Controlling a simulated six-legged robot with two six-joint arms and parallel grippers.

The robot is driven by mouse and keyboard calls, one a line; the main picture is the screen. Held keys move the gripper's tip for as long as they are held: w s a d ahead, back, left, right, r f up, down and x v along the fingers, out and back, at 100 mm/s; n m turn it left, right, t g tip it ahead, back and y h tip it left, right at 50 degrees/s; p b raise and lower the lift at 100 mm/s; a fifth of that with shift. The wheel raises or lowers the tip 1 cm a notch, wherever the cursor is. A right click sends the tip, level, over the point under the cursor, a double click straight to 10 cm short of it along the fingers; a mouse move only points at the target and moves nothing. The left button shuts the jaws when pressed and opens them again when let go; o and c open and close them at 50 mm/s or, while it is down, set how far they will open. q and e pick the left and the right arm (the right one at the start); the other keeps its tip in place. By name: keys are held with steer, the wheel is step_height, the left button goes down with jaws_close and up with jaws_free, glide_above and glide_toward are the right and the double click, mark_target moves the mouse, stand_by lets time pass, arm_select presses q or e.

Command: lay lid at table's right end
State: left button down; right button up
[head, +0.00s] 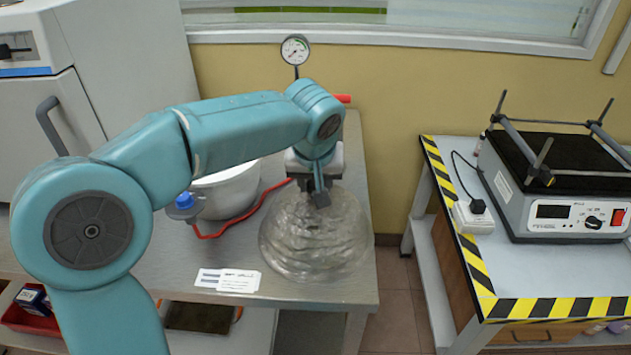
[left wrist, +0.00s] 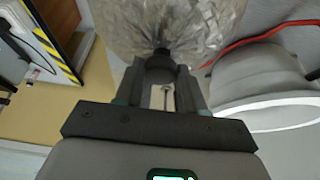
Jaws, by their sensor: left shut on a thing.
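The lid (head: 300,240) is a clear, crinkled-looking dome with a dark knob. It is over the right end of the steel table (head: 355,290), knob up, and I cannot tell whether its rim touches the top. My left gripper (head: 319,192) is above the lid, reaching down, and is shut on its knob. In the left wrist view the fingers (left wrist: 162,80) close around the dark knob, with the lid's dome (left wrist: 150,25) beyond. My right gripper is not in view.
A white round vessel (head: 235,188) with a blue-capped valve (head: 185,201) stands left of the lid, partly behind my arm. A red hose (head: 240,218) runs between them. Cards (head: 227,280) lie at the table's front. A gauge (head: 295,50) stands behind. A striped-edge bench (head: 480,275) is beyond a gap.

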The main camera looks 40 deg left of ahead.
arm_select(q)
steer(key=shift+r, duration=0.1)
steer(key=shift+f, duration=0.2)
steer(key=c, duration=0.7)
jaws_free()
steer(key=shift+r, duration=0.2)
steer(key=p+v, duration=0.2)
steer(key=v, duration=1)
steer(key=shift+d, duration=0.15)
steer(key=shift+s, duration=0.1)
